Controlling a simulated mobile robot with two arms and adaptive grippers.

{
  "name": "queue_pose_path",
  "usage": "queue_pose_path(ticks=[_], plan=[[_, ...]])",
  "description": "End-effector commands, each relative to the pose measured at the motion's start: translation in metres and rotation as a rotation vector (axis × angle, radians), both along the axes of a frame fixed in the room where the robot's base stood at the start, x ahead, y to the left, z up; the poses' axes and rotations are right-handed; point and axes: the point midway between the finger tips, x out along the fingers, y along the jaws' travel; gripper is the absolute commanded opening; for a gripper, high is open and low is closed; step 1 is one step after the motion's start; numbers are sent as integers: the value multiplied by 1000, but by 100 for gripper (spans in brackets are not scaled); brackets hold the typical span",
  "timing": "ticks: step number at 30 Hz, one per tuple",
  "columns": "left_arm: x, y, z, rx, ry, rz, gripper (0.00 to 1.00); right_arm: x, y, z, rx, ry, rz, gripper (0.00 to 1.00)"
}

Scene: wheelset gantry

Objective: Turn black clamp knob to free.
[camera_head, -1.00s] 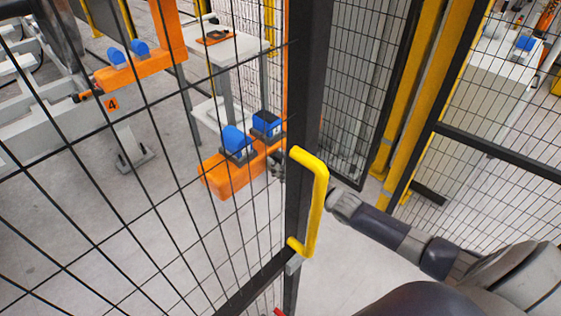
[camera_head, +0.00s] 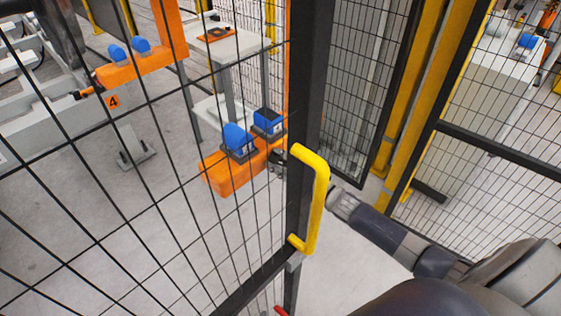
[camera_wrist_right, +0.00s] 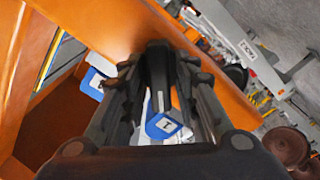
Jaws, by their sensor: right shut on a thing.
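In the right wrist view the black clamp knob (camera_wrist_right: 158,68) stands between the two fingers of my right gripper (camera_wrist_right: 161,76), which is shut on it. The knob is long and dark, beside the orange beam (camera_wrist_right: 105,25). In the head view my right gripper (camera_head: 278,160) reaches past the dark door post to the right end of the orange beam (camera_head: 232,178). The post and mesh partly hide it, and the knob cannot be made out there. My left gripper is not in view.
Two blue blocks (camera_head: 237,138) sit in dark holders on the beam. The mesh door with its yellow handle (camera_head: 322,205) is close in front, left of my right arm. A yellow post (camera_head: 410,110) stands to the right. A white table (camera_head: 225,48) is behind.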

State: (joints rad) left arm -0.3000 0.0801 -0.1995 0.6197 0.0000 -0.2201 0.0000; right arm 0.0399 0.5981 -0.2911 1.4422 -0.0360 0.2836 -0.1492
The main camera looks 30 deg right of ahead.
Motion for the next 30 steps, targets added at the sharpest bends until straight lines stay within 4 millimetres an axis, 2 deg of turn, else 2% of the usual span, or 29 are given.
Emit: queue_pose_path(ticks=[17, 18, 19, 30], plan=[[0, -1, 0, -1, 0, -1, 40, 0, 0, -1, -36, -11, 0, 4], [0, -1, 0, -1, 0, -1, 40, 0, 0, -1, -36, -11, 0, 30], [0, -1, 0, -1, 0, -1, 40, 0, 0, -1, -36, -11, 0, 37], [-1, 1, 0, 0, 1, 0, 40, -2, 0, -1, -34, -10, 0, 37]])
